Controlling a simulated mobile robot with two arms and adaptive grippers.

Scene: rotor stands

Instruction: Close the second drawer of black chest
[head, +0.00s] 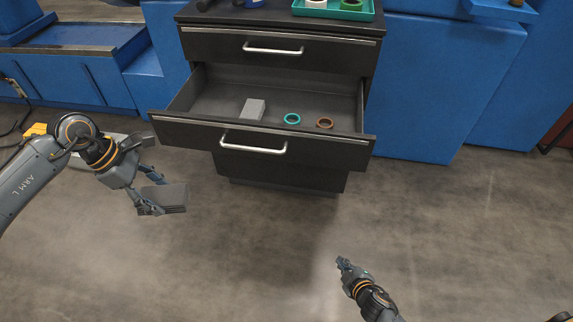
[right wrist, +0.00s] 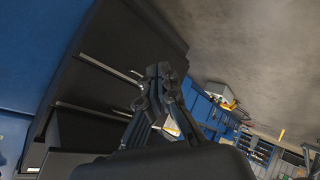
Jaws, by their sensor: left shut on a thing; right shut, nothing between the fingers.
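The black chest (head: 288,182) stands ahead in the head view. Its second drawer (head: 190,131) is pulled out, with a silver bar handle (head: 253,148) on its front. A grey block (head: 252,109), a teal ring (head: 292,119) and a brown ring (head: 325,123) lie in it. The top drawer (head: 225,44) is shut. My left gripper (head: 148,200) is shut on a grey ribbed block (head: 170,197), left of and in front of the open drawer. My right gripper (head: 343,262) is shut and empty, in front of the chest and apart from it. It also shows in the right wrist view (right wrist: 163,72).
A green tray (head: 334,12) with round parts sits on the chest top. Blue machine housings (head: 430,90) stand on both sides of the chest. The grey floor (head: 250,250) in front is clear.

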